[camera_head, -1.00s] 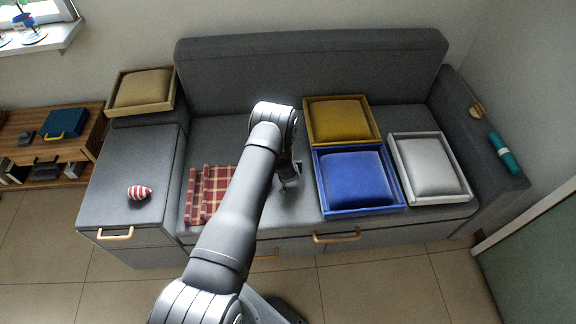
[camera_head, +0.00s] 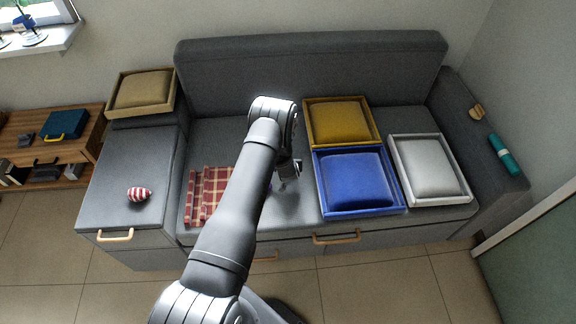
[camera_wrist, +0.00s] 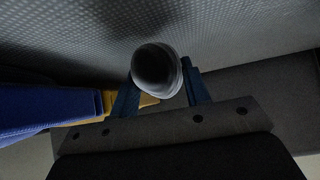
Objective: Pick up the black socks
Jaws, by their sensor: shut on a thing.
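A rolled dark grey to black bundle, which looks like the black socks (camera_wrist: 157,68), sits between the two blue fingers of my gripper (camera_wrist: 160,92) in the wrist view. The gripper is shut on it, with a finger at each side. In the head view my gripper (camera_head: 286,182) is over the grey sofa seat, left of the blue tray. The arm hides most of the gripper there, and I cannot make out the socks in that view.
A red plaid cloth (camera_head: 212,188) lies left of my arm. Blue (camera_head: 343,212), yellow (camera_head: 309,122) and white (camera_head: 466,181) cushioned trays stand to the right. A red-striped roll (camera_head: 139,194) lies on the left seat. A teal roll (camera_head: 505,155) lies on the right armrest.

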